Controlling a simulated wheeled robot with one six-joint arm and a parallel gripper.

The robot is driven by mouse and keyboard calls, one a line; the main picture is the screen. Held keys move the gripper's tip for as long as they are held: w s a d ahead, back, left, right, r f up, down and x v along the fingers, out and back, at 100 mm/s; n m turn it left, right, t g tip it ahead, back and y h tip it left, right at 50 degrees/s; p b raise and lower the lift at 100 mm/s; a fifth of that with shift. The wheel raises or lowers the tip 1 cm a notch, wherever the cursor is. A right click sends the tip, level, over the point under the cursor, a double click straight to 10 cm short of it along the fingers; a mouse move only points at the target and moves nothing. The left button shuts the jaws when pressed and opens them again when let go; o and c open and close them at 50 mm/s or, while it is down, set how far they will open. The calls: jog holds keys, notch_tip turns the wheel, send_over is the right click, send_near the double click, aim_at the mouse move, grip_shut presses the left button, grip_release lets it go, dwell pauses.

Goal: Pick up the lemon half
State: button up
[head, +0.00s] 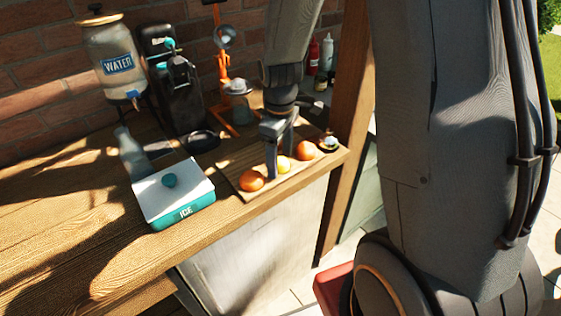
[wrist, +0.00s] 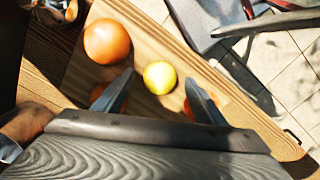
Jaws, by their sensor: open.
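The lemon half (head: 284,167) is the small yellow piece on the wooden board (head: 233,179), between two orange fruits. It also shows in the wrist view (wrist: 160,77) as a round yellow shape. My gripper (head: 279,172) is pointed down over the board, close to the lemon half, and partly covers it in the head view. In the wrist view my gripper (wrist: 159,80) is open and empty, with the lemon half showing between its fingertips. I cannot tell the exact height of the fingertips above the board.
One orange fruit (head: 251,180) lies left of the lemon half, another (head: 305,150) to its right. A teal ICE box (head: 183,207) stands left of the board. A wooden post (head: 342,130) rises at the right.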

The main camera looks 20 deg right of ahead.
jog(key=shift+f, duration=0.1)
jog(key=c, duration=1.1)
jog(key=shift+c, duration=0.2)
